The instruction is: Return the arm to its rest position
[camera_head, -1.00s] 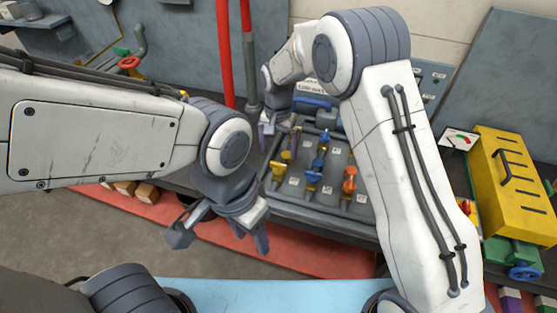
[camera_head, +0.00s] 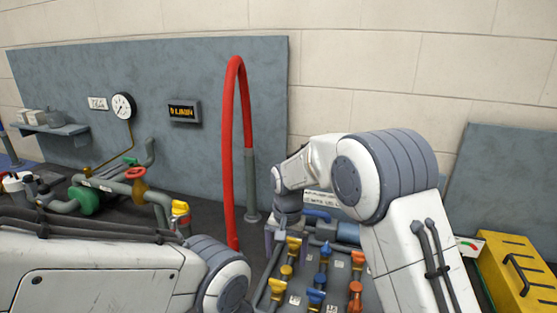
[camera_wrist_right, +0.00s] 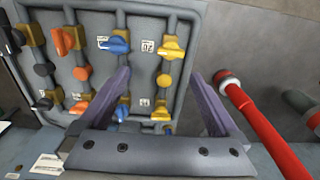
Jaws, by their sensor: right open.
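My right arm (camera_head: 385,185) comes in from the right and bends at the elbow. Its gripper (camera_head: 279,235) hangs over the far left part of the valve panel, small and partly hidden by its own wrist. In the right wrist view the two purple fingers of the right gripper (camera_wrist_right: 160,75) stand wide apart with nothing between them. The panel's valves lie beyond the fingers. My left arm (camera_head: 110,275) crosses the lower left of the head view. Its gripper is below the picture edge.
The grey valve panel (camera_wrist_right: 140,25) carries yellow, blue and orange handles. A red pipe (camera_head: 228,150) rises close left of the right gripper; a red bar (camera_wrist_right: 265,130) shows right of the fingers. Pipework with a green part (camera_head: 85,200) is at left, a yellow box (camera_head: 515,270) at right.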

